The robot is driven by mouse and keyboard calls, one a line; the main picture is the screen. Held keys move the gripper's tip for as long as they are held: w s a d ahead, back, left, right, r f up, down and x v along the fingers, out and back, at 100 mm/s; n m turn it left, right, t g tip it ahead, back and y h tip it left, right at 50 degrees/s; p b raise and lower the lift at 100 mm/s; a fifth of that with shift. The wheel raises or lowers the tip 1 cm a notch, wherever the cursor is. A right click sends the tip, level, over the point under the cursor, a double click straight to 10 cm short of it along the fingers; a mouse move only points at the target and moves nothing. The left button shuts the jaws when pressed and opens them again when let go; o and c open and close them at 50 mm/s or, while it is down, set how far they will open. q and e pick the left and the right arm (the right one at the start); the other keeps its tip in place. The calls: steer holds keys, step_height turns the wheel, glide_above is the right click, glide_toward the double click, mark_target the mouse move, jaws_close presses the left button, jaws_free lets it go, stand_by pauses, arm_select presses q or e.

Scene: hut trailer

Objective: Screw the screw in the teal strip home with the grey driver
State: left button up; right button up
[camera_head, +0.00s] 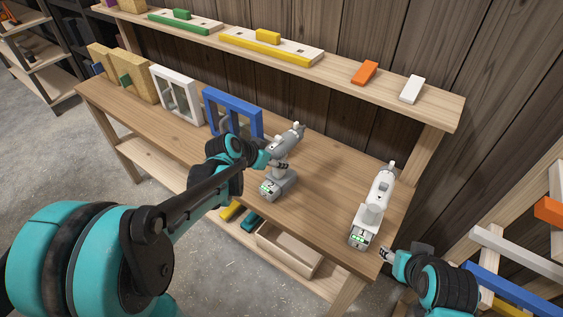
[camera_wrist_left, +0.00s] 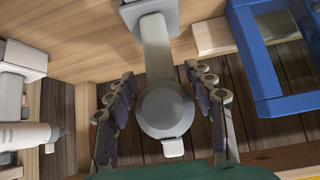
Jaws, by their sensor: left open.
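The grey driver (camera_head: 285,150) stands upright on the workbench, right of the blue frame. My left gripper (camera_head: 270,158) is at its grip. In the left wrist view the grey driver (camera_wrist_left: 165,108) lies between the two spread fingers of the left gripper (camera_wrist_left: 162,100), with gaps on both sides. My right gripper (camera_head: 388,254) is low at the bench's right end, too small to read. A teal piece (camera_head: 250,221) lies below the bench; I cannot tell whether it is the teal strip. No screw can be made out.
A white driver (camera_head: 372,205) stands on the workbench (camera_head: 325,190) to the right. A blue frame (camera_head: 232,107) and a white frame (camera_head: 177,94) stand behind. The upper shelf (camera_head: 340,82) holds coloured blocks. A wooden rack with coloured strips (camera_head: 515,290) is at the right.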

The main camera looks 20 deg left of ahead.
arm_select(q)
steer(key=b+x, duration=0.1)
steer(key=x, duration=0.2)
steer(key=shift+w+f, duration=0.25)
steer(key=shift+f, duration=0.1)
jaws_close()
steer(key=shift+r, duration=0.1)
steer(key=shift+r, duration=0.1)
